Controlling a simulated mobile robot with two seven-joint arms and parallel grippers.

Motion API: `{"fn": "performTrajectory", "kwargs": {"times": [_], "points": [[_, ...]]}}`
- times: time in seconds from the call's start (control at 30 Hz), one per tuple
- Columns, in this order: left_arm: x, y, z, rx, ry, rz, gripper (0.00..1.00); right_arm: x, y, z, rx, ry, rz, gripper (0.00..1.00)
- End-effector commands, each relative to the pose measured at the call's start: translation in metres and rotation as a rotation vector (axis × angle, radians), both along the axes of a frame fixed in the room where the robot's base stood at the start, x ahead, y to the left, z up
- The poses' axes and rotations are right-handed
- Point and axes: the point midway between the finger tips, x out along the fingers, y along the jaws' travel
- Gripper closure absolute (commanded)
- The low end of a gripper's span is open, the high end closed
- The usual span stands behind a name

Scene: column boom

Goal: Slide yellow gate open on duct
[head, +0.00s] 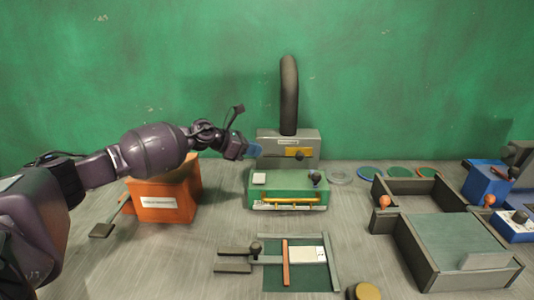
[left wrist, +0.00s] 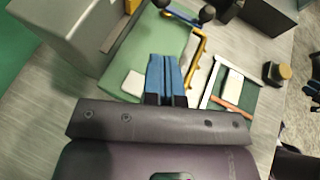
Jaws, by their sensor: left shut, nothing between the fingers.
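The yellow gate (head: 294,152) is a small plate with a dark knob, set in the front of the grey duct box (head: 274,138) at the back. A black curved hose rises from the box. In the left wrist view a bit of the yellow gate (left wrist: 131,6) shows at the top edge, beside the grey duct (left wrist: 75,35). My left gripper (head: 252,150) has blue fingers, shut and empty. In the head view it appears just left of the duct box, apart from the gate. The fingers also show shut in the left wrist view (left wrist: 165,75), over the green machine. My right gripper is not in view.
A green machine (head: 262,200) with a yellow bar handle stands in front of the duct. An orange box (head: 165,208) is at left, below my left arm. A green mat with a sliding frame (head: 337,262) lies in front. Grey trays (head: 418,272) fill the right.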

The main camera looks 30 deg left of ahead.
Motion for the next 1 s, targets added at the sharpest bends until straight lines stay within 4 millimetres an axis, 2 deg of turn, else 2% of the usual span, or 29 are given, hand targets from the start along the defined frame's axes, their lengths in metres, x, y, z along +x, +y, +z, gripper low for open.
{"fn": "performTrajectory", "kwargs": {"times": [0.2,0.53,0.8,0.87,1.0], "points": [[-0.01,0.008,0.006,0.0,0.0,-0.001,1.0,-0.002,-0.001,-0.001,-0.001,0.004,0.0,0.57],[-0.011,0.008,0.006,0.0,0.0,-0.001,1.0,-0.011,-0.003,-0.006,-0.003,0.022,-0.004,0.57],[-0.011,0.008,0.007,0.0,0.0,-0.001,1.0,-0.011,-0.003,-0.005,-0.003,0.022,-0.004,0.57],[-0.011,0.008,0.013,-0.001,-0.004,-0.001,1.0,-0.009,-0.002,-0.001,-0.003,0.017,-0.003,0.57],[-0.013,0.008,0.047,0.0,-0.026,-0.001,1.0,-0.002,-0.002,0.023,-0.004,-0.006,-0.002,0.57]]}}
